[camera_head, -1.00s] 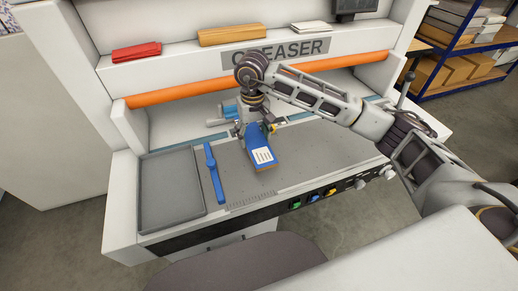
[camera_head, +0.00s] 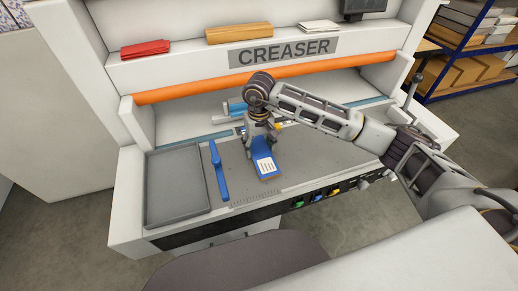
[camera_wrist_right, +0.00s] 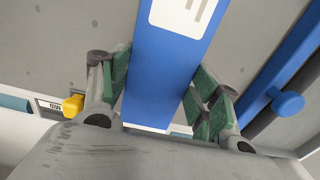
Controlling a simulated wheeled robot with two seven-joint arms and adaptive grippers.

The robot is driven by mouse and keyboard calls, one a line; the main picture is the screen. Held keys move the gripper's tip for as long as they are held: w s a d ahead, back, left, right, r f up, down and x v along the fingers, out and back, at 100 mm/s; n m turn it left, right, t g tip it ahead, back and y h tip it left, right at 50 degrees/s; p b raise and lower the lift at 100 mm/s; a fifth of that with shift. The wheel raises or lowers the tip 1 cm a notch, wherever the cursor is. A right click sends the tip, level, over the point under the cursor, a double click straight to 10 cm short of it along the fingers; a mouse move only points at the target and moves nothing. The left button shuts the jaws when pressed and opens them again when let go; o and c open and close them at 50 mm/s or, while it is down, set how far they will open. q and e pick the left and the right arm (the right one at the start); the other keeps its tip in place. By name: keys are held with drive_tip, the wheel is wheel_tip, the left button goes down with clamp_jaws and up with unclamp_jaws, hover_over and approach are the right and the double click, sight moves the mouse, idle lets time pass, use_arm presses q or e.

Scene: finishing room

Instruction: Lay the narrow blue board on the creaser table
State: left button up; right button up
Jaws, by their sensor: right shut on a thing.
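The narrow blue board (camera_head: 268,172) with a white label is over the grey creaser table (camera_head: 305,165), in front of the CREASER sign. My right gripper (camera_head: 262,142) comes down from above and is shut on the board's rear part. In the right wrist view the blue board (camera_wrist_right: 165,65) runs between the green-padded fingers (camera_wrist_right: 168,98). I cannot tell whether the board touches the table. My left gripper is not in view.
A blue bar with a knob (camera_head: 219,172) stands left of the board, beside a grey tray (camera_head: 178,215). An orange roller (camera_head: 270,78) spans the back. Red (camera_head: 146,48), tan (camera_head: 239,33) and white (camera_head: 319,26) stacks lie on the top ledge. The table's right side is clear.

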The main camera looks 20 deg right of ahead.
sight(259, 148)
drive_tip(key=shift+f, duration=1)
drive_tip(key=shift+f, duration=0.15)
drive_tip(key=o, duration=1)
drive_tip(key=shift+r, duration=0.2)
drive_tip(key=shift+r+b, duration=0.5)
drive_tip(key=shift+r, duration=5.45)
